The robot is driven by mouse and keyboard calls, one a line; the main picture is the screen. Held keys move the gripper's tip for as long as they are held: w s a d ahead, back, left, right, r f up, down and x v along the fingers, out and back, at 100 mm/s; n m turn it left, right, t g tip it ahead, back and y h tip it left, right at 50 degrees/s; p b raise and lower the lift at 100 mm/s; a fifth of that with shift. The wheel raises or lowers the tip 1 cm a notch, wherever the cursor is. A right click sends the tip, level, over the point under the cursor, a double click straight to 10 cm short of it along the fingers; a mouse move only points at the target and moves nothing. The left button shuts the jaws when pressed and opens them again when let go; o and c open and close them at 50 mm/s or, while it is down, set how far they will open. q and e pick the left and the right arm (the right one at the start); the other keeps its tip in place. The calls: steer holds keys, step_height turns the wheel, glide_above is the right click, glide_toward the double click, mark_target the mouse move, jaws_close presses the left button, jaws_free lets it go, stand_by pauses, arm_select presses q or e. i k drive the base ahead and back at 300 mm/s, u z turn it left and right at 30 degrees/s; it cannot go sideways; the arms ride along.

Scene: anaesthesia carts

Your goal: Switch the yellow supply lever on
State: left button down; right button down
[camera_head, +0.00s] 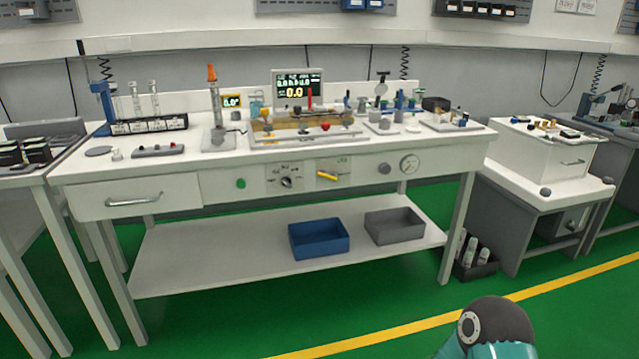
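The yellow supply lever (328,176) is on the front panel of the white workbench (220,183), right of a panel with a dark rotary knob (286,182). The lever lies close to horizontal, tilted slightly down to the right. Its markings are too small to read. Neither gripper shows in the head view. Nothing touches or covers the lever.
A green button (240,183), grey knob (384,168) and round gauge (409,165) share the bench front. A blue bin (319,238) and a grey bin (395,224) stand on the lower shelf. Green floor before the bench is clear; part of my arm shows at bottom right.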

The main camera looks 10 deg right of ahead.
mark_target(334, 177)
steer(key=u, duration=0.05)
steer(key=i, duration=1)
steer(key=z, duration=0.05)
